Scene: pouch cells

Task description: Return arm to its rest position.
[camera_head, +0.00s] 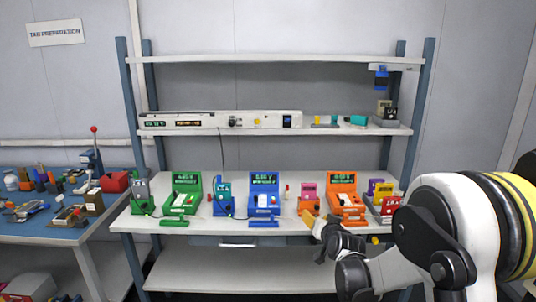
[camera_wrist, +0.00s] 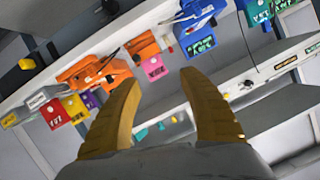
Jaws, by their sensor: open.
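My gripper (camera_head: 327,232) is in front of the workbench, near the front edge by the orange stand, at the end of my white and black arm. In the wrist view my gripper (camera_wrist: 158,92) shows two yellow-brown fingers spread apart with nothing between them. The wrist view is tilted. Beyond the fingers it shows an orange stand (camera_wrist: 103,75), a pink box (camera_wrist: 153,67) and a blue stand (camera_wrist: 198,27). I cannot tell the exact gap between my gripper and the bench edge.
The bench (camera_head: 190,229) bears a green stand (camera_head: 181,201), blue stand (camera_head: 264,199), orange stand (camera_head: 345,199) and a red unit (camera_head: 385,206) at right. An upper shelf (camera_head: 270,131) runs behind. A blue side table (camera_head: 50,232) with tools stands at left. The lower shelf (camera_head: 240,270) looks clear.

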